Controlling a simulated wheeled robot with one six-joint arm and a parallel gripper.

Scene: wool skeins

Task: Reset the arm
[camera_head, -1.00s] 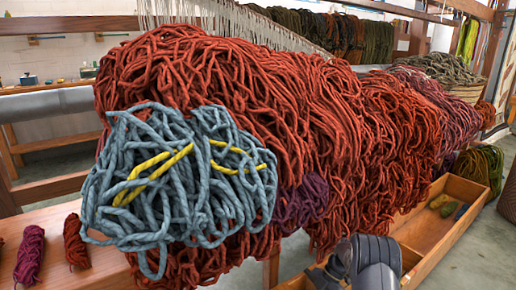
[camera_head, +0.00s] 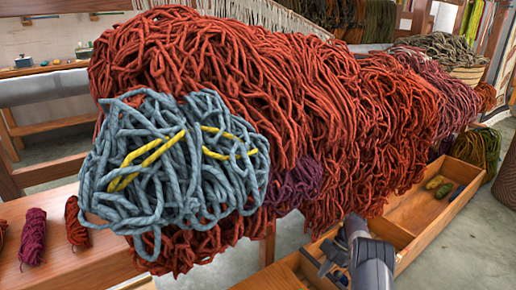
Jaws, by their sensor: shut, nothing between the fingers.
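My gripper (camera_head: 328,262) is at the bottom of the view, right of centre. It is shut and empty, in front of the long wooden tray and below the hanging rust-red wool. My grey arm (camera_head: 370,262) rises from the bottom edge beside it. The fingertips are small and dark against the wood.
A large heap of rust-red wool (camera_head: 270,90) fills the middle, with a blue-grey skein (camera_head: 170,185) with yellow strands on its front. A wooden tray (camera_head: 425,230) stands low at right. Small skeins (camera_head: 32,238) lie on a bench at left. Grey floor is clear at lower right.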

